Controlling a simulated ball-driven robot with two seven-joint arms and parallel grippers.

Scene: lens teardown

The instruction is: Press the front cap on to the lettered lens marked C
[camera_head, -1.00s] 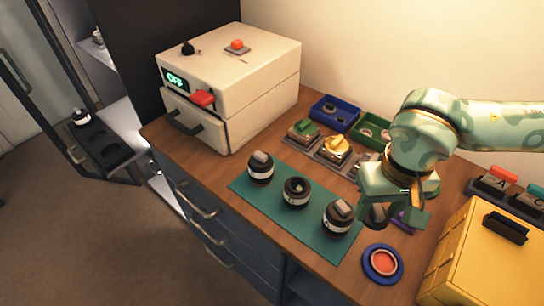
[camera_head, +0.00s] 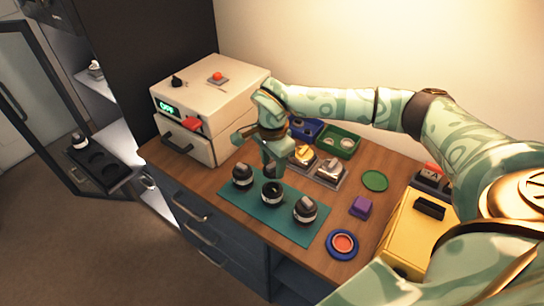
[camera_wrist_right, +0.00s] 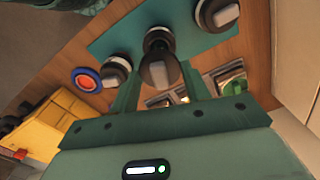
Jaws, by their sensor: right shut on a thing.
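My right gripper (camera_head: 272,164) is shut on a dark round cap with a grey grip tab; the cap (camera_wrist_right: 158,74) shows between the fingers in the wrist view. It is held behind and just above the middle lens (camera_head: 271,194), a black barrel with a pale band and an open top on the green mat (camera_head: 295,231). In the wrist view the cap partly overlaps this lens; I cannot tell whether they touch. A left lens (camera_head: 242,175) and a right lens (camera_head: 305,208) each carry a cap with a grey tab. No letters are readable on the lenses. My left gripper is out of view.
A white cabinet (camera_head: 212,95) with an OFF display stands at the back left. Blue and green trays (camera_head: 340,142) and small fixtures (camera_head: 330,169) lie behind the mat. A purple block (camera_head: 361,207), blue-and-red dish (camera_head: 342,244) and yellow box (camera_head: 405,240) are to the right.

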